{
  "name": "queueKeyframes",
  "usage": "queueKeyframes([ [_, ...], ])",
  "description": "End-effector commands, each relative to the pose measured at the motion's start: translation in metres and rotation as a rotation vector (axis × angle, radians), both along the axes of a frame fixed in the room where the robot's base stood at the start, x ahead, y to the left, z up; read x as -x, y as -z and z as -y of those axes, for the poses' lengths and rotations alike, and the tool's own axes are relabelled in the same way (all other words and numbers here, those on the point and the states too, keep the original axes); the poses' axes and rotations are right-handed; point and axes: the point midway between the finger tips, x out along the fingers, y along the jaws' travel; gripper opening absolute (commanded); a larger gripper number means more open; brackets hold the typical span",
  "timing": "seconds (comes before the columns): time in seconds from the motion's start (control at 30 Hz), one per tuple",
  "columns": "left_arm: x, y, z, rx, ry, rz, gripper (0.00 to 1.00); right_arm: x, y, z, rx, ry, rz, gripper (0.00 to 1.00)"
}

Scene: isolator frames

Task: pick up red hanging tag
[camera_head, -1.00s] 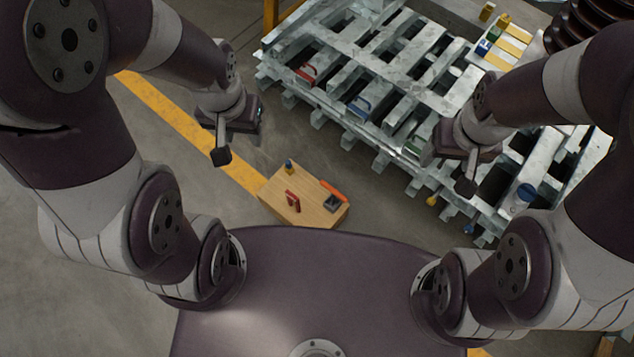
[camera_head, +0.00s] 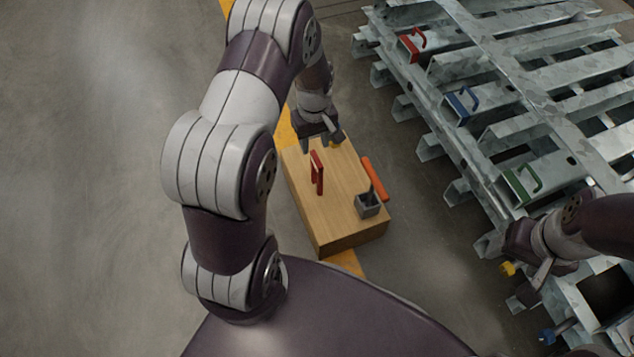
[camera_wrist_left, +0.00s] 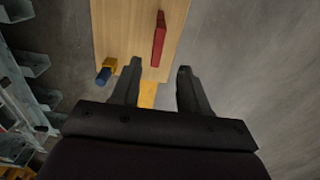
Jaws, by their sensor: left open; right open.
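The red hanging tag (camera_head: 317,172) stands on a light wooden block (camera_head: 333,222), near its middle left in the head view. It also shows in the left wrist view (camera_wrist_left: 159,39), ahead of the fingers and between their lines. My left gripper (camera_head: 322,143) is over the far end of the block, beyond the tag and apart from it. In the left wrist view its two fingers (camera_wrist_left: 160,80) are spread with nothing between them. My right gripper (camera_head: 531,284) is at the right, near the galvanized metal frame, open and empty as far as I can see.
Floor left of the block is clear.

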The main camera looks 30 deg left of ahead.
Motion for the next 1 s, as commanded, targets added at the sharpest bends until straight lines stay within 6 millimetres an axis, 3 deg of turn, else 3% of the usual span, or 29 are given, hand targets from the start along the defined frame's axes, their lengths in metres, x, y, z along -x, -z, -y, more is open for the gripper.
queueKeyframes([
  [0.2, 0.0, 0.055, 0.001, 0.0, 0.002, -0.001, 0.45, 0.0, 0.039, 0.0, 0.0, 0.0, 0.0, 0.7],
  [0.37, 0.0, 0.073, 0.001, 0.0, 0.003, 0.0, 0.45, 0.0, 0.052, 0.0, 0.0, 0.0, 0.0, 0.7],
  [0.6, -0.001, 0.116, 0.005, 0.0, 0.003, 0.0, 0.45, 0.0, 0.096, 0.0, 0.0, 0.0, -0.001, 0.7],
  [0.87, -0.001, 0.115, 0.005, -0.001, 0.004, 0.001, 0.45, 0.0, 0.093, 0.0, 0.0, 0.0, 0.0, 0.7],
  [1.0, -0.001, 0.115, 0.005, 0.0, 0.004, 0.0, 0.0, 0.0, 0.093, 0.0, 0.0, 0.0, 0.0, 0.7],
])
